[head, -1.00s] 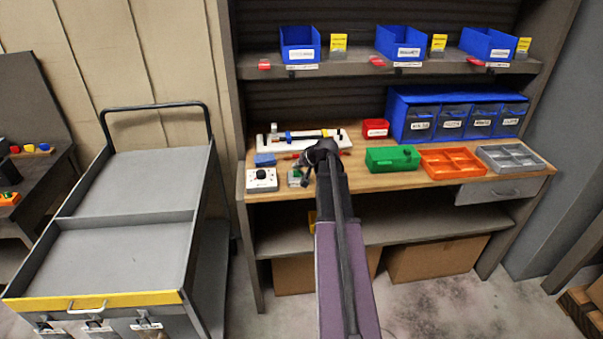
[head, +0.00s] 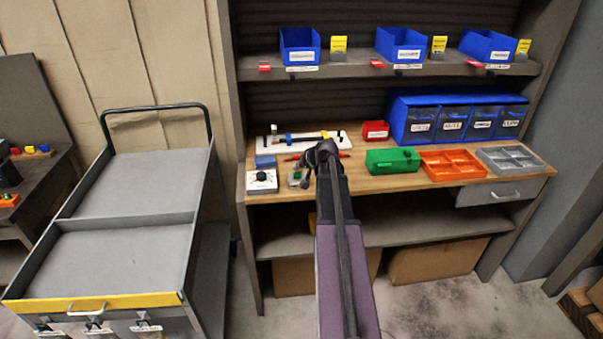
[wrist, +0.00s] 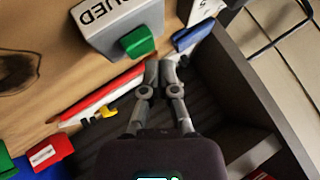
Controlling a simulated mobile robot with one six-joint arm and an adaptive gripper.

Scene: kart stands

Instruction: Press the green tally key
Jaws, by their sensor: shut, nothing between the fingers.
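The green tally key (wrist: 139,41) sits on the edge of a grey box (wrist: 108,20) whose partly visible label ends in "UED". In the head view the green key (head: 297,175) shows small on the workbench, just left of my arm. My gripper (wrist: 160,66) is shut and empty. In the wrist view its fingertips appear just below and to the right of the key, with a small gap in the picture. The height of the tips above the key is hard to tell. In the head view my gripper (head: 306,181) is partly hidden by my arm.
A red pen-like thing (wrist: 100,93) and a blue block (wrist: 194,37) lie near the fingers. A white box with a black knob (head: 262,181) stands left of the key. Green (head: 393,161) and orange (head: 453,164) trays stand to the right on the bench (head: 350,185).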

